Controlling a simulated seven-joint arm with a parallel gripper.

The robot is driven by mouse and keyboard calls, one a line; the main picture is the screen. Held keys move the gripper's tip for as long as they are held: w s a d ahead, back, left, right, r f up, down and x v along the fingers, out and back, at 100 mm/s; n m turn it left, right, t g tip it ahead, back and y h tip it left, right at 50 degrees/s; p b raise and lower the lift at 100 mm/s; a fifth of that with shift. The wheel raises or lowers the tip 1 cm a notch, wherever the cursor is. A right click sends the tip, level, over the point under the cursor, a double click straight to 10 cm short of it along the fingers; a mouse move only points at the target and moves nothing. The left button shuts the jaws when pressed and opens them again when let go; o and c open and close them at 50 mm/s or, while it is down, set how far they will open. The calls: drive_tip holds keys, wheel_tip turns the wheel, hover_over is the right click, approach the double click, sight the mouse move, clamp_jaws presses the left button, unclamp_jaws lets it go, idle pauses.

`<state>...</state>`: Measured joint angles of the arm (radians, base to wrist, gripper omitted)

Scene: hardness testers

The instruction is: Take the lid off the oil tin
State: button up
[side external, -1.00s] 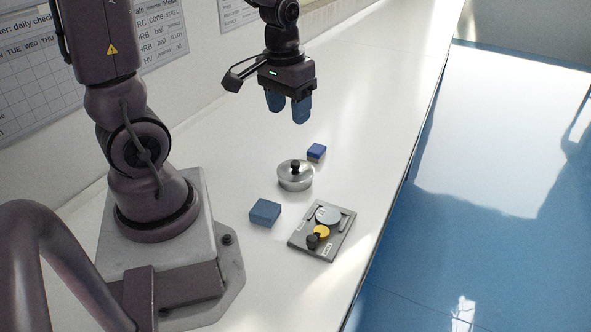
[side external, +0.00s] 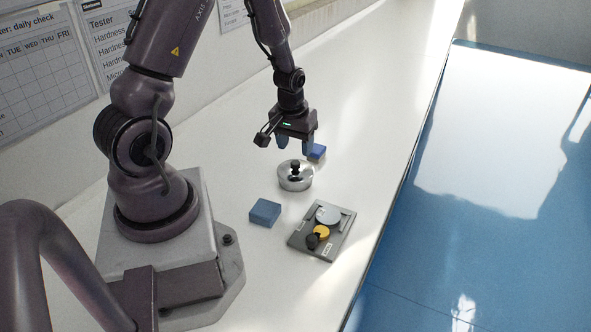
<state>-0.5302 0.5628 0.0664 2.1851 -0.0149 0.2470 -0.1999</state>
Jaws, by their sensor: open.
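The oil tin (side external: 295,182) is a small round silvery tin standing upright on the white bench. Its lid (side external: 286,170) is on top, with a black knob (side external: 295,164) in the middle. My gripper (side external: 296,150) is open and points down, just above and slightly behind the tin. Its two blue fingertips are apart, one on the left and one on the right. I cannot tell from this view whether they touch the lid or knob; nothing is seen held between them.
A blue block (side external: 318,153) stands close behind the right finger. A larger blue-grey block (side external: 264,212) lies at the front left of the tin. A grey tray (side external: 328,246) with a silvery disc, a yellow disc and a black knob lies in front. The bench is clear farther back.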

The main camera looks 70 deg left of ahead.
sight(296, 162)
wheel_tip(296, 162, down, 5)
drive_tip(key=shift+a+f, duration=0.1)
drive_tip(key=shift+c, duration=0.3)
drive_tip(key=c, duration=1)
